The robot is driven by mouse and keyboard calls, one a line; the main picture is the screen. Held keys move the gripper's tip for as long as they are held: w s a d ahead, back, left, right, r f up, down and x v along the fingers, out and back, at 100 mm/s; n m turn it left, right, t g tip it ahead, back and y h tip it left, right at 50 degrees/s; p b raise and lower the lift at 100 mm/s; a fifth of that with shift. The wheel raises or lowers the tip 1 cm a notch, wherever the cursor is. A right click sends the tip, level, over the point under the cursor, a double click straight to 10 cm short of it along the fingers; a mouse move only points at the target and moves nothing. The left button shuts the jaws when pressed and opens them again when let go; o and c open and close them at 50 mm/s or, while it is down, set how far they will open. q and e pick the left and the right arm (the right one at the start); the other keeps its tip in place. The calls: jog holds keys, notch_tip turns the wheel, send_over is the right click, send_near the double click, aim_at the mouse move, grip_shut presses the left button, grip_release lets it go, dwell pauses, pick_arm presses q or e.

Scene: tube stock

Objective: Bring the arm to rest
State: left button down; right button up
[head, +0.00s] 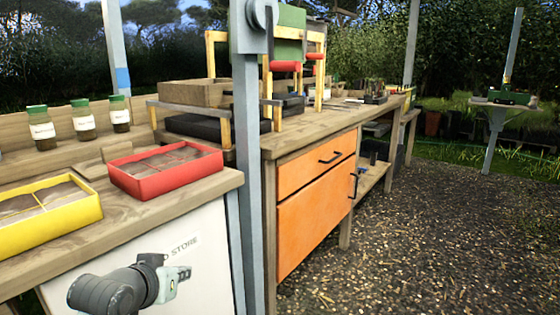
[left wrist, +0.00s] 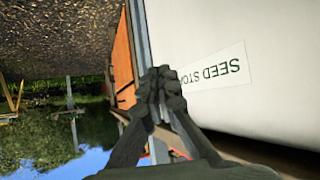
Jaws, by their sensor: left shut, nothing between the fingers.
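My left gripper (head: 172,278) is in the lower left of the head view, below the front edge of the left bench and in front of a white cabinet (head: 208,268) lettered "STORE". It is shut and empty. In the left wrist view its dark fingers (left wrist: 160,88) are closed together, with the white cabinet and its "SEED STO…" label (left wrist: 212,72) to the right. My right gripper is in neither view.
A red tray (head: 168,188) and a yellow tray (head: 45,235) stand on the left bench, with several jars (head: 84,125) behind. A grey post (head: 247,180) rises beside an orange cabinet (head: 318,215). The gravel floor (head: 430,240) to the right is clear.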

pick_arm(q)
jog(key=s+a+f+g+y, duration=0.2)
jog(key=s+a+f+g, duration=0.2)
jog(key=s+f, duration=0.9)
jog(key=s+a+f+g+y, duration=0.1)
jog(key=s+a+f+g, duration=0.25)
jog(key=s+f, duration=1)
jog(key=f, duration=0.1)
jog(key=f+p, duration=0.2)
jog(key=shift+d+m+g, duration=0.35)
jog(key=shift+m, duration=0.05)
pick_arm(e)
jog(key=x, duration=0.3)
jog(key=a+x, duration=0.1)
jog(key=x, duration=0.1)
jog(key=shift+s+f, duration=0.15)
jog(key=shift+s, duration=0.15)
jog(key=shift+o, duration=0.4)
